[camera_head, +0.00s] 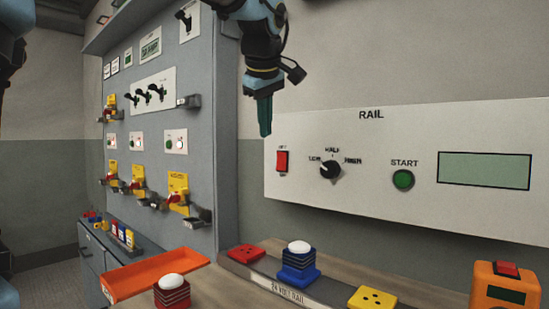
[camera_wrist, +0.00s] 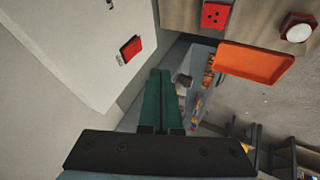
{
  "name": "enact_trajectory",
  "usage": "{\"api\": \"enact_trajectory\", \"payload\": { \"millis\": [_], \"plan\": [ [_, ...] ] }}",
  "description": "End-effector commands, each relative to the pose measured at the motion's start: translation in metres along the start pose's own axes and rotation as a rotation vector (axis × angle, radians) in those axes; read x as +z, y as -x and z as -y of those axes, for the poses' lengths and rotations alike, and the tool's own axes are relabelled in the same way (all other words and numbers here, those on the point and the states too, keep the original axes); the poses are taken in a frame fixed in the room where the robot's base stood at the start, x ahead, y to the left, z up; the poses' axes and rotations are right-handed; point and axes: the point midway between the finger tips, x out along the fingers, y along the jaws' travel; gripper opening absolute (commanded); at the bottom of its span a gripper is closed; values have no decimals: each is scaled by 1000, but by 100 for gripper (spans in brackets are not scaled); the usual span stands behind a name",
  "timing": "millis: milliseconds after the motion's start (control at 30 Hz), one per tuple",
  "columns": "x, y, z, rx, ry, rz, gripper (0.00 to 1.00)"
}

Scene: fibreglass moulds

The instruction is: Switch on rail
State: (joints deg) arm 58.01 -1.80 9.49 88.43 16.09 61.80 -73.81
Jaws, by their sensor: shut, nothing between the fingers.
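The white panel labelled RAIL (camera_head: 385,215) is on the wall at the right. At its left end is a red rocker switch (camera_head: 282,161), also in the wrist view (camera_wrist: 131,48); its lettering is too small to read surely. Right of it are a black knob (camera_head: 330,169) with its white mark toward the left, a green START button (camera_head: 403,179) and a blank grey-green display (camera_head: 485,171). My gripper (camera_head: 265,134) points down, above and left of the switch, apart from it. Its green fingers are shut and empty in the wrist view (camera_wrist: 163,73).
Below the panel, the 24 volt rail (camera_head: 285,292) carries red (camera_head: 246,251), blue (camera_head: 298,272) and yellow (camera_head: 371,299) blocks. An orange tray (camera_head: 155,272) is at its left. A grey cabinet (camera_head: 205,110) with protruding switches stands left of my gripper. The wall before the panel is clear.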

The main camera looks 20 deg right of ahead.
Motion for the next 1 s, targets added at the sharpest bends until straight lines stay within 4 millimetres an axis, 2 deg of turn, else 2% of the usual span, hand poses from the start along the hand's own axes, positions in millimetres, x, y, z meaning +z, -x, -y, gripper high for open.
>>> {"api": "enact_trajectory", "payload": {
  "millis": [167, 600, 700, 800, 1000],
  "plan": [
    [0, -16, 1, -4, -1, 1, 0],
    [0, -103, 1, -6, 0, 1, 0],
    [0, -109, -16, -2, -2, 0, 0],
    [0, -115, -25, -2, -2, 0, 0],
    [2, -121, -33, -2, -1, 0, 0]
  ]
}}
